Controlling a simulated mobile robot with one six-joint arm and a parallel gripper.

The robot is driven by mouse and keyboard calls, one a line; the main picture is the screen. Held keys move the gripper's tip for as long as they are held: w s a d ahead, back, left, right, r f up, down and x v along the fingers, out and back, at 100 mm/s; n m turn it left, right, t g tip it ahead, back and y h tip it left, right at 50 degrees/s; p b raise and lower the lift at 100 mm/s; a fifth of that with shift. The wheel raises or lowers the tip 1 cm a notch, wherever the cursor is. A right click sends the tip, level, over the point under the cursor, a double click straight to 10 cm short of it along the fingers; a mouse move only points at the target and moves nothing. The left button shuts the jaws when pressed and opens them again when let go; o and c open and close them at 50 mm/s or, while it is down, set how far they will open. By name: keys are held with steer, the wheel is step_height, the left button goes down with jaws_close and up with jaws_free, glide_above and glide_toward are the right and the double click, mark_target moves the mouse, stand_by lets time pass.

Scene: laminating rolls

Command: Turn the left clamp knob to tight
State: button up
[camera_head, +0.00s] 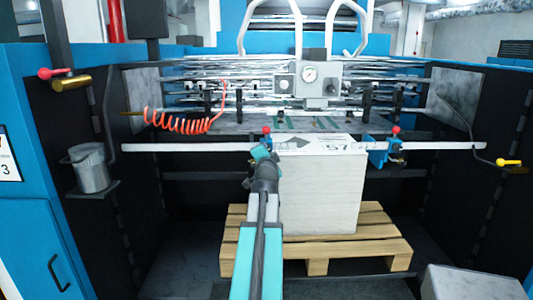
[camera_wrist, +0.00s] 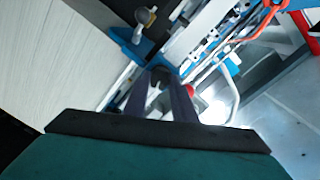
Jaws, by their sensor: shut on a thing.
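A pale horizontal bar (camera_head: 200,147) carries two clamps. The right clamp (camera_head: 378,153) is blue, with a red ball on top. The left clamp is mostly hidden behind my gripper (camera_head: 263,153); its red ball (camera_head: 266,130) shows just above. In the wrist view my gripper (camera_wrist: 163,84) has its two dark fingers closed in at the left clamp, shut on its knob. The knob is mostly covered by the fingers, so its turn angle cannot be read. The red ball (camera_wrist: 190,89) shows close beside the right finger.
A tall white paper stack (camera_head: 325,195) stands on a wooden pallet (camera_head: 375,245) just right of my arm. A coiled orange hose (camera_head: 180,124) hangs left. A metal can (camera_head: 90,170) sits on a left bracket. Dark side walls enclose the bay.

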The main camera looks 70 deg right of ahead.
steer(key=shift+m+p, duration=0.65)
steer(key=shift+m, duration=1.55)
steer(key=o, duration=1)
steer(key=shift+o, duration=0.2)
steer(key=shift+s+a, duration=0.1)
steer(key=b+v, duration=0.3)
steer(key=v, duration=0.5)
steer(key=b, duration=0.3)
steer(key=shift+s+a+f, duration=0.1)
steer(key=shift+s+a, duration=0.15)
steer(key=shift+a, duration=0.15)
